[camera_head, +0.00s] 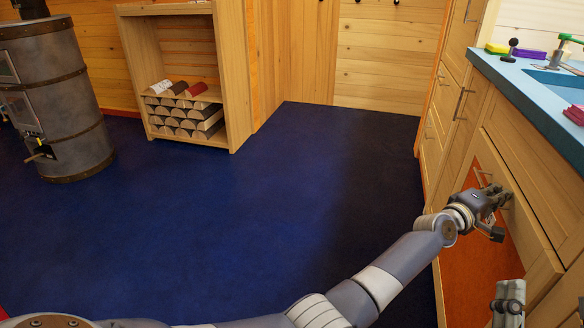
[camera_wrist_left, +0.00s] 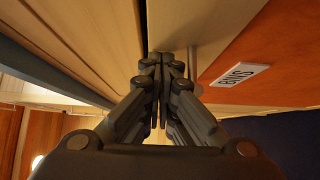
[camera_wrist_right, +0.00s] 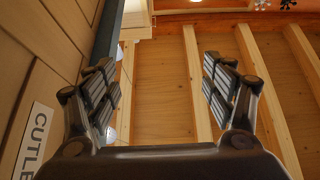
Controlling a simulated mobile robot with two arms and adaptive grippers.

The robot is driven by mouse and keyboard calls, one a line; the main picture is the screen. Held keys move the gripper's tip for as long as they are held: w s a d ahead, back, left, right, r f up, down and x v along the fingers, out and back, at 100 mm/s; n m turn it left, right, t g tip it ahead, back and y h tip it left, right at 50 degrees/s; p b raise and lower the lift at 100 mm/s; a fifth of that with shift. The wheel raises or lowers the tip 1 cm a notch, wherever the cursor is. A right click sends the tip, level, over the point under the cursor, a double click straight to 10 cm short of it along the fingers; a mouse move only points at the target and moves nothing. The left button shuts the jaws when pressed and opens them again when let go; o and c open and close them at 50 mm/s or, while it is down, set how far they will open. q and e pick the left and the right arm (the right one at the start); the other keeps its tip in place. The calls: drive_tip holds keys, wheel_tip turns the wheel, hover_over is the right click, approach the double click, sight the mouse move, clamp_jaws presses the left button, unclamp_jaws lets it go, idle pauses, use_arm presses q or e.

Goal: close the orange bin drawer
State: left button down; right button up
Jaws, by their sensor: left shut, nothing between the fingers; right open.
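The bin drawer (camera_head: 473,255) has an orange front in the cabinet row at the right of the head view. In the left wrist view its orange front (camera_wrist_left: 283,50) carries a white "BINS" label (camera_wrist_left: 240,75). My left gripper (camera_head: 500,197) is at the upper part of this drawer, beside a thin metal handle (camera_wrist_left: 192,68). Its fingers (camera_wrist_left: 160,58) are shut and empty; I cannot tell whether they touch the drawer. How far the drawer stands out is unclear, as my arm covers part of it. My right gripper (camera_wrist_right: 160,82) is open and empty.
A blue counter (camera_head: 530,95) with a sink runs above the cabinets. The right wrist view shows a label reading "CUTLE" (camera_wrist_right: 35,140), cut off. A metal stove (camera_head: 55,100) and a log shelf (camera_head: 185,115) stand at the left. The blue floor (camera_head: 270,190) is clear.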

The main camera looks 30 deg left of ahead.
use_arm(q)
drive_tip(key=shift+w+d+r, duration=0.1)
drive_tip(key=shift+w+d, duration=0.05)
drive_tip(key=shift+d, duration=0.55)
use_arm(e)
drive_tip(key=shift+s+d+r+t+y, duration=0.1)
drive_tip(key=shift+s+r+t+y, duration=0.3)
drive_tip(key=shift+s+r+t, duration=0.6)
drive_tip(key=shift+r, duration=0.25)
drive_tip(key=shift+f+g, duration=0.1)
drive_tip(key=shift+g, duration=0.2)
